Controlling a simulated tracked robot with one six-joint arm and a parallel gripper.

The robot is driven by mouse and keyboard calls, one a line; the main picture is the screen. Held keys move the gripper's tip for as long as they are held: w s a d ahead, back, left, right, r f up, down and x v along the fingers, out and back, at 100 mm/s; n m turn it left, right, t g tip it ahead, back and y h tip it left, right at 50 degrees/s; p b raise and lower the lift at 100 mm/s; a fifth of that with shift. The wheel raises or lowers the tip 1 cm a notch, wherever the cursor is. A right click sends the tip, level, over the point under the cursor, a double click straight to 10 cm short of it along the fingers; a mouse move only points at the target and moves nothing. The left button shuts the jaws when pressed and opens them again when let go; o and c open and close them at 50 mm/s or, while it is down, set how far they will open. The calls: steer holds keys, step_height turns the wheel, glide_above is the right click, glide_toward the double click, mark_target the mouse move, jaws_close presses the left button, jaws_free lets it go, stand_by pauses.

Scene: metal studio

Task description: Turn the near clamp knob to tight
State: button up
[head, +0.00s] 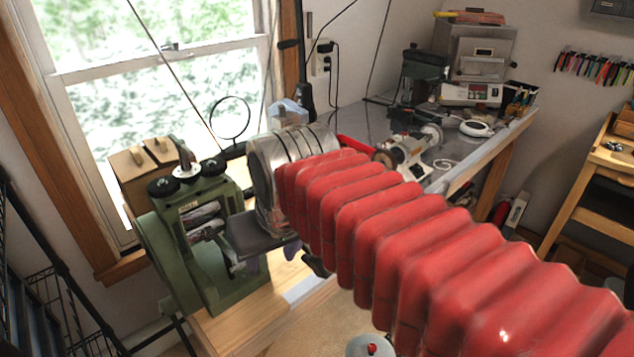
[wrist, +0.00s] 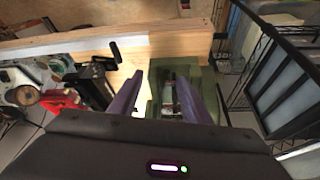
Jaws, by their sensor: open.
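A green rolling mill (head: 210,268) stands on the wooden bench by the window. Two round black knobs sit on its top, one at the left (head: 162,187) and one at the right (head: 213,166), with a metal T-handle (head: 184,158) between them. I cannot tell how tight either knob is. My gripper (wrist: 160,78) is open and empty, with its two purple fingers apart. In the wrist view the mill (wrist: 201,82) shows between and beyond the fingers. In the head view the gripper is at the mill's right side, below the knobs, partly hidden by my red arm.
A wooden box (head: 140,166) stands behind the mill at the window. A black wire rack (head: 60,300) is at the left. Farther right, the grey bench top (head: 362,120) holds a small lathe-like machine (head: 405,150) and a kiln (head: 475,55).

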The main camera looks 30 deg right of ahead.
steer(key=w+d+r+m+g, duration=0.2)
steer(key=w+d+r+m, duration=0.1)
steer(key=w+d, duration=0.7)
steer(key=w+d+r+m+g, duration=0.2)
steer(key=w+d+r+m, duration=0.1)
steer(key=w+d, duration=0.7)
steer(key=d+r, duration=0.1)
steer(key=d, duration=0.2)
steer(key=shift+w+d+r+g, duration=0.2)
steer(key=shift+w+r+g, duration=0.05)
steer(key=shift+r+g, duration=0.15)
steer(key=shift+f, duration=0.1)
step_height(320, 180, down, 14)
steer(key=shift+r, duration=0.15)
